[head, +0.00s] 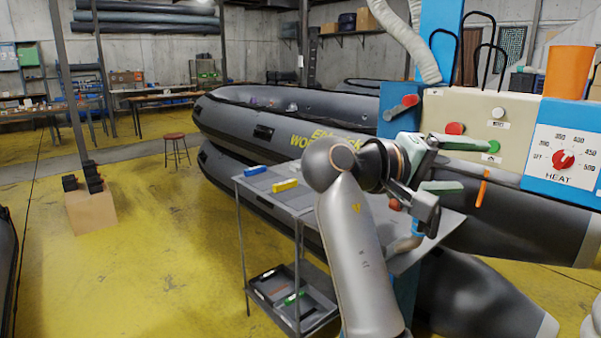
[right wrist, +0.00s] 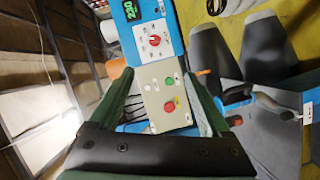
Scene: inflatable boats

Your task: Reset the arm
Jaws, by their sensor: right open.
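My right arm (head: 352,240) rises from the lower middle of the head view and bends at the elbow toward the control panel (head: 467,112). My right gripper (head: 450,163) is open and empty, its two green fingers spread in front of the panel's lower part. In the right wrist view my right gripper (right wrist: 160,82) frames the panel (right wrist: 150,77) between its fingers. The panel carries a red button (head: 455,128), a white button (head: 498,113) and a green button (head: 494,146). I cannot tell whether a finger touches the panel. My left gripper is not in view.
A blue heat unit with a red dial (head: 564,160) adjoins the panel, with an orange bucket (head: 569,72) on top. A grey cart (head: 268,205) holding blue and yellow tools stands below my arm. Grey inflatable boats (head: 300,110) lie behind. Yellow floor at left is mostly clear.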

